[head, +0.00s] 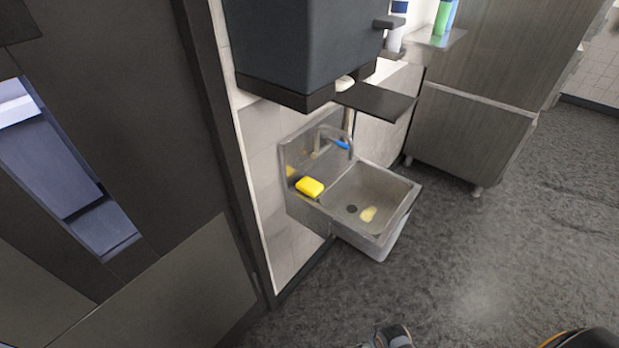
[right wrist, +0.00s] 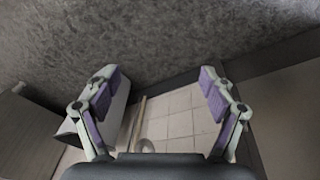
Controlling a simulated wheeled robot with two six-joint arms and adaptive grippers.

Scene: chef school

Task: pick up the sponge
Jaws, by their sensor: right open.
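The sponge (head: 309,187) is a bright yellow block lying on the left rim of the steel sink (head: 337,213). My right gripper (right wrist: 160,84) is open in the right wrist view, with its purple-padded fingers spread wide and nothing between them. The sponge does not show in that view. A grey piece at the bottom of the head view seems to be part of my arm; the sponge is well above it in the picture. My left gripper is not in view.
A curved faucet (head: 331,134) rises at the back of the sink. A pale yellow patch (head: 368,214) shows in the basin. A dark wall-mounted box (head: 305,45) and a black shelf (head: 376,102) hang above. The grey floor (head: 480,260) at the right is clear.

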